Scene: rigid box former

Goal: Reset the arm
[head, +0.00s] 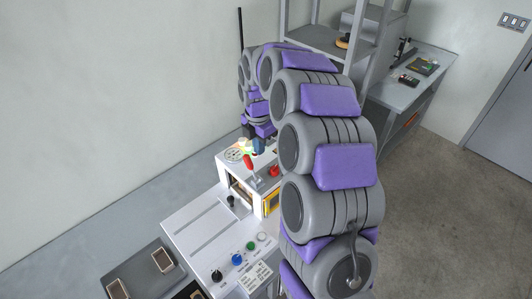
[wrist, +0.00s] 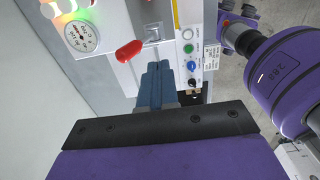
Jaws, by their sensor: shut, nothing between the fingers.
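My gripper (wrist: 157,85) shows in the wrist view with its blue fingers shut together and nothing between them. In the head view my gripper (head: 259,147) is above the top of the white box former (head: 236,160), partly hidden by my purple and grey arm. The machine's red-handled lever (head: 248,162) is beside my gripper. In the wrist view the red lever handle (wrist: 129,50) lies just up and left of the fingertips, and a gap shows between them. A round gauge (wrist: 82,38) is further left.
Boxes in a tray (head: 134,270) stand at lower left. A shelf (head: 320,41) and a side bench (head: 412,72) stand behind. The floor at right is clear.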

